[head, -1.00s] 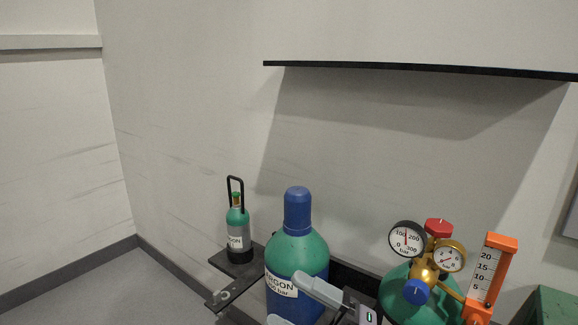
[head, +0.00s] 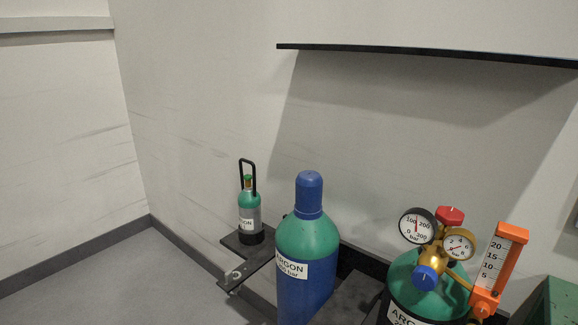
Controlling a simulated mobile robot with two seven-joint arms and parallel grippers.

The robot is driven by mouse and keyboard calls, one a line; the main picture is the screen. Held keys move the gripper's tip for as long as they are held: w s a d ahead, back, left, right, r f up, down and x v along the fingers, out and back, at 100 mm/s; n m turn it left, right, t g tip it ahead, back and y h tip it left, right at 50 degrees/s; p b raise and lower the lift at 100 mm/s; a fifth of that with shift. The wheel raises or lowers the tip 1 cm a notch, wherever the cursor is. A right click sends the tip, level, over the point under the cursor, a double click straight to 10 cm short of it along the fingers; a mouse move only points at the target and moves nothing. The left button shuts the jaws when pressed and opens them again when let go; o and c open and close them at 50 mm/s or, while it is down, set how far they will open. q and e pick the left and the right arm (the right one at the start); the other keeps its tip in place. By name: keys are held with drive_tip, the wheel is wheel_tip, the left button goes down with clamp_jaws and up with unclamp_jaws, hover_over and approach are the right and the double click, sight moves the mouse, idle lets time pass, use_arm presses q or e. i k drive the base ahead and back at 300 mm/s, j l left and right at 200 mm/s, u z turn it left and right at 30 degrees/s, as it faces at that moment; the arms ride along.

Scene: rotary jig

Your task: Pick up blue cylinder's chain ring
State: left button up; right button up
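The blue cylinder (head: 305,301) stands upright, with a green shoulder, a blue cap and a white ARGON label; its lower part is cut off by the bottom edge. A small light-grey ring or hook (head: 237,274) lies at the front end of a dark bracket plate to the left of the cylinder. It is too small to tell for certain whether this is the chain ring. No chain can be made out. Neither of my grippers is in the head view.
At right is another green cylinder (head: 402,269) with gauges (head: 418,226) and an orange flow meter (head: 499,262). A black shelf (head: 420,54) juts from the wall above. Floor at left is clear.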

sight(229, 277)
drive_tip(key=i+j+z, duration=0.35)
drive_tip(key=j+z, duration=0.2)
drive_tip(key=i+j+z, duration=0.1)
drive_tip(key=j+z, duration=0.15)
drive_tip(key=j, duration=0.2)
drive_tip(key=i+j+z, duration=0.1)
drive_tip(key=j+z, duration=0.15)
drive_tip(key=j, duration=0.15)
